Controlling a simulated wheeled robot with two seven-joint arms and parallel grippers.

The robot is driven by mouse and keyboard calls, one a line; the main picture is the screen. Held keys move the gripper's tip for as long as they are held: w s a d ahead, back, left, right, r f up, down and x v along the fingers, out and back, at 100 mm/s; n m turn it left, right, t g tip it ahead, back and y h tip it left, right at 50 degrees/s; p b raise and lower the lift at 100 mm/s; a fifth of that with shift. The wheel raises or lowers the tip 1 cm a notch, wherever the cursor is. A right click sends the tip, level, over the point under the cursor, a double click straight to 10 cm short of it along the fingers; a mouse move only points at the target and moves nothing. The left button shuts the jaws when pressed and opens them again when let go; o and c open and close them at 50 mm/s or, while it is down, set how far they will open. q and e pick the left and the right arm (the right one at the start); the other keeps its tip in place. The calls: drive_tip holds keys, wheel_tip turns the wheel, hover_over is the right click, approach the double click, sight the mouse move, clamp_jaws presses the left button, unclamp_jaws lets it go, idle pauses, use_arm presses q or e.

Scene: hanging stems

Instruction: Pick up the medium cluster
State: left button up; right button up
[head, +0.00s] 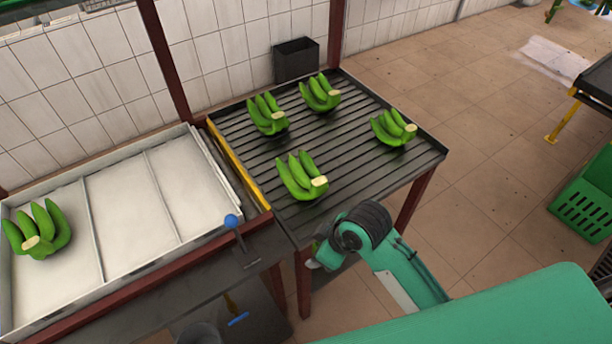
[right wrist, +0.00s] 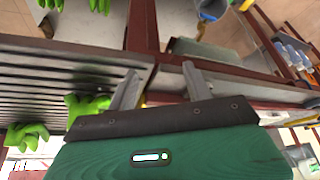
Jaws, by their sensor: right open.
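Several green banana clusters lie apart on the dark slatted table: one at the near edge (head: 302,178), one at back left (head: 267,115), one at the back (head: 320,93) and one at right (head: 393,128). Another cluster (head: 38,230) lies in the left compartment of the white tray. Their sizes look close; I cannot tell which is the medium one. My right gripper's fingers (right wrist: 160,85) are open and empty in the right wrist view, with a cluster (right wrist: 88,106) just left of them. In the head view my right arm's wrist is below the table's near corner. My left gripper is not in view.
The slatted table (head: 345,150) adjoins the white tray (head: 130,172), whose middle and right compartments are empty. A blue-knobbed lever (head: 233,222) stands at the tray's front edge. A dark box (head: 296,60) stands behind the table. A green crate (head: 585,205) is at far right, with open floor between.

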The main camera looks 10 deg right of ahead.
drive_tip(key=w+a+r+n, duration=0.3)
drive_tip(key=w+n, duration=0.1)
drive_tip(key=w, duration=0.1)
drive_tip(key=n+g+h, duration=0.3)
drive_tip(key=n+h, duration=0.1)
drive_tip(key=n, duration=0.4)
approach(319, 181)
drive_tip(key=shift+w+d+f+p, duration=0.1)
drive_tip(key=shift+f+p, duration=0.35)
drive_tip(key=shift+f, duration=0.15)
drive_tip(key=shift+w+d+f+p, duration=0.1)
drive_tip(key=shift+f+p, duration=0.35)
drive_tip(key=shift+f, duration=0.2)
wheel_tip(319, 181, down, 5)
drive_tip(key=shift+s+r+p, duration=0.1)
drive_tip(key=shift+s+p, duration=0.05)
drive_tip(key=shift+p, duration=0.95)
drive_tip(key=shift+f, duration=0.3)
clamp_jaws()
drive_tip(key=shift+r, duration=0.1)
